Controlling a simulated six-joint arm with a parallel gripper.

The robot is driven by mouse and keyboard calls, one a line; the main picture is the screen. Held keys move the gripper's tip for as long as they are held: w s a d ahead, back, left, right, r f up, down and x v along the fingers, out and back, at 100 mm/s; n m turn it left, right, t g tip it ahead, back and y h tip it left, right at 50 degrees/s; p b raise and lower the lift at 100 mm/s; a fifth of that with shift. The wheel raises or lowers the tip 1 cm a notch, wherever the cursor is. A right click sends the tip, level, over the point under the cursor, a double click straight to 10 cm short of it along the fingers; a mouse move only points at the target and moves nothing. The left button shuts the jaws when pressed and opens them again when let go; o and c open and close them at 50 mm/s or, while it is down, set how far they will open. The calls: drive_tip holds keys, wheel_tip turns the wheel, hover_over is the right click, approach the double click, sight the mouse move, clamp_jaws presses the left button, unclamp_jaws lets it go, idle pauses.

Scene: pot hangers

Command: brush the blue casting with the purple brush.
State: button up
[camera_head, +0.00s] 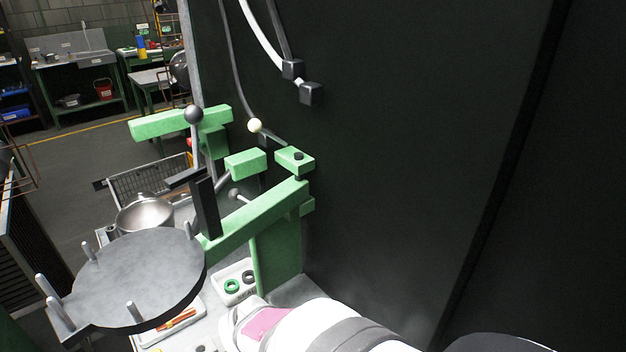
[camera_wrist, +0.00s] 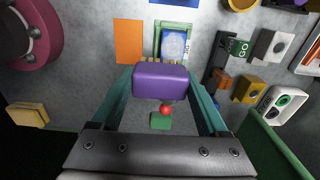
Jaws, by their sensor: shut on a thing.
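My gripper (camera_wrist: 160,88) shows in the wrist view, its two teal fingers shut on the sides of the purple brush (camera_wrist: 160,78). Tan bristles show along the brush's far edge. Just beyond them, a blue oval piece, which looks like the blue casting (camera_wrist: 174,42), lies in a green-edged holder on the grey surface. The bristles overlap the holder's near edge in the picture; I cannot tell whether they touch. In the head view my gripper, the brush and the casting cannot be made out.
An orange panel (camera_wrist: 130,41) lies left of the holder. A red ball (camera_wrist: 166,109) and green block (camera_wrist: 160,121) show between my fingers. Right are a yellow block (camera_wrist: 249,89) and a white tray (camera_wrist: 283,104). A round grey plate (camera_head: 130,275) with pegs stands left in the head view.

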drive_tip(key=shift+f, duration=1.15)
